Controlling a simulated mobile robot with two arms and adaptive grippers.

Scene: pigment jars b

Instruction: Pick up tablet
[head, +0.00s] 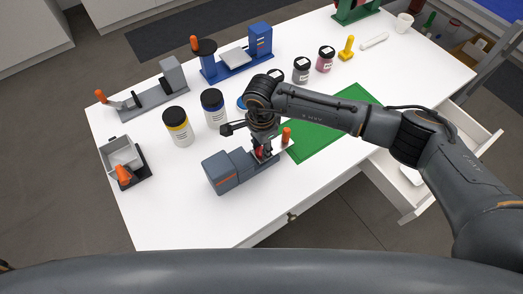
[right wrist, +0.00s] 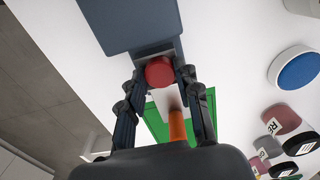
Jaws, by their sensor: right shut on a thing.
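The tablet (right wrist: 159,71) is a small round red piece, and a bit of red also shows under my arm in the head view. My right gripper (right wrist: 160,84) is shut on it, with one finger on each side. The tablet is at the end of a grey device (head: 229,172), which also fills the top of the right wrist view (right wrist: 130,22). I cannot tell if the tablet still touches the device. The device has an orange handle (head: 287,135), seen below the tablet in the right wrist view (right wrist: 177,126). My left gripper is not in view.
A green mat (head: 318,138) lies right of the device. A yellow jar (head: 177,130) and a blue jar (head: 213,112) stand behind it. A blue machine (head: 260,40), a grey one (head: 172,75) and an orange-handled box (head: 122,155) stand around. A drawer (head: 405,190) is open.

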